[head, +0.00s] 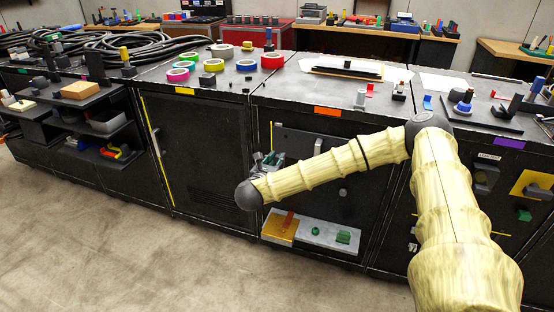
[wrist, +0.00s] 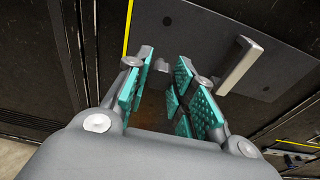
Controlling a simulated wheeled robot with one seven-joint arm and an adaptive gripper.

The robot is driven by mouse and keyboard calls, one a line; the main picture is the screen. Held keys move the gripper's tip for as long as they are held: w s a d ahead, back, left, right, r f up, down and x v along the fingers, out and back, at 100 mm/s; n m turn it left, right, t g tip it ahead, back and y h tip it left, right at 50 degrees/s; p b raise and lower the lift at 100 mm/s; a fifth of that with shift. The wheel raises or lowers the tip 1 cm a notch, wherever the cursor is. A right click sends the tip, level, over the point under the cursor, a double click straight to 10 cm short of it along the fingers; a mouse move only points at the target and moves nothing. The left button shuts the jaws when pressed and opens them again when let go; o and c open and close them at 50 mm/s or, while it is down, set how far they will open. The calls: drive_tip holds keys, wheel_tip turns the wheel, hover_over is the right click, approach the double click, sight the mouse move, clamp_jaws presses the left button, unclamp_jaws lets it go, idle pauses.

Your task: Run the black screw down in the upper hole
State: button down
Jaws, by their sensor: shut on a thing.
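My gripper (head: 270,160) is at the front of the middle cabinet, left of the dark grey plate (head: 312,142) on its door. In the wrist view its teal-padded fingers (wrist: 168,97) stand apart with a narrow dark gap between them. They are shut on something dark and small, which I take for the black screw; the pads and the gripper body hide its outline. The plate (wrist: 203,40) lies just beyond the fingertips.
A pale bar handle (wrist: 240,65) sticks out right of the fingers. Below my forearm, a light tray (head: 325,236) holds an orange block and green parts. The bench top (head: 225,82) above carries several coloured tape rolls. The floor in front is clear.

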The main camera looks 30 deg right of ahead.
drive_tip(key=shift+a+r+p, duration=0.2)
drive_tip(key=shift+r+p, duration=1.5)
drive_tip(key=shift+r, duration=0.1)
drive_tip(key=shift+f+b, duration=0.2)
drive_tip(key=shift+b, duration=0.4)
drive_tip(key=shift+r+b+x, duration=0.2)
drive_tip(key=shift+b+x, duration=0.1)
drive_tip(key=shift+x, duration=0.6)
drive_tip(key=shift+r+b+x, duration=0.2)
drive_tip(key=shift+b+x, duration=0.15)
drive_tip(key=shift+x, duration=0.55)
drive_tip(key=shift+r+b+x, duration=0.2)
drive_tip(key=shift+b+x, duration=0.1)
drive_tip(key=shift+x, duration=0.55)
drive_tip(key=shift+w+d, duration=0.1)
drive_tip(key=shift+d, duration=0.05)
drive_tip(key=shift+b, duration=0.4)
drive_tip(key=shift+b+x, duration=0.5)
drive_tip(key=shift+x, duration=0.35)
drive_tip(key=shift+r, duration=0.2)
drive_tip(key=c, duration=1.7)
unclamp_jaws()
clamp_jaws()
